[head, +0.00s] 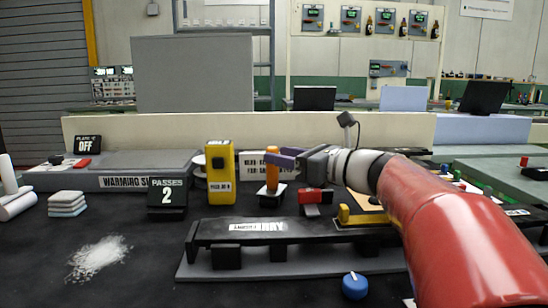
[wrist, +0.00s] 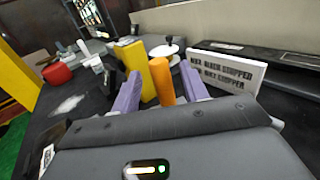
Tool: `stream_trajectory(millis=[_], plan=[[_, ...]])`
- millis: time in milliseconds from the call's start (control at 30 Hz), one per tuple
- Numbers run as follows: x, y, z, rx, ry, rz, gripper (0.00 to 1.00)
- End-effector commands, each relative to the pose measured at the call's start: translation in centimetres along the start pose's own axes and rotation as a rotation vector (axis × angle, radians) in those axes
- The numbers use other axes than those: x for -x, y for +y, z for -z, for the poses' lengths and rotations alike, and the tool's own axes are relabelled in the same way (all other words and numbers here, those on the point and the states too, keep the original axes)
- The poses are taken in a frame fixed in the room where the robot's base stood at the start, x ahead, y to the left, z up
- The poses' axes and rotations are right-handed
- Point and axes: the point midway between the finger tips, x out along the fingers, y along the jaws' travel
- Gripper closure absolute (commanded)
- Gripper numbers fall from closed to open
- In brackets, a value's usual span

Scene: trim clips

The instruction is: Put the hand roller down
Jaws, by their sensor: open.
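The hand roller (head: 270,198) stands upright by its orange handle at the middle of the black bench, behind the long black rail. Its foot seems to rest on a small pale pad or stand; the exact contact is unclear. The orange handle also shows in the wrist view (wrist: 162,84). My gripper (head: 284,158) comes in from the right at the height of the handle's upper part. In the wrist view, its purple fingers (wrist: 160,76) are open, one on each side of the handle, with a gap visible on both sides. The roller's lower end is hidden in the wrist view.
A yellow meter (head: 220,172) stands close left of the roller, and a lettered white sign (head: 252,163) stands behind. A red-and-black block (head: 315,197) is close right. The black rail (head: 235,232) lies in front. Bare bench shows at the front left, beside white powder (head: 100,257).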

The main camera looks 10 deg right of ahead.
Motion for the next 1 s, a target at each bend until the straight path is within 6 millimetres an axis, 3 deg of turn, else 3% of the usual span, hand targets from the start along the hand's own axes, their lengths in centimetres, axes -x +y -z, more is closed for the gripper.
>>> stream_trajectory(millis=[100,300,1000], plan=[[2.2,0.0,0.1,0.001,-0.001,0.001,0.56],[4.3,0.0,0.0,0.001,-0.001,-0.001,0.56],[4.6,0.0,0.0,0.000,-0.001,-0.002,0.56]])
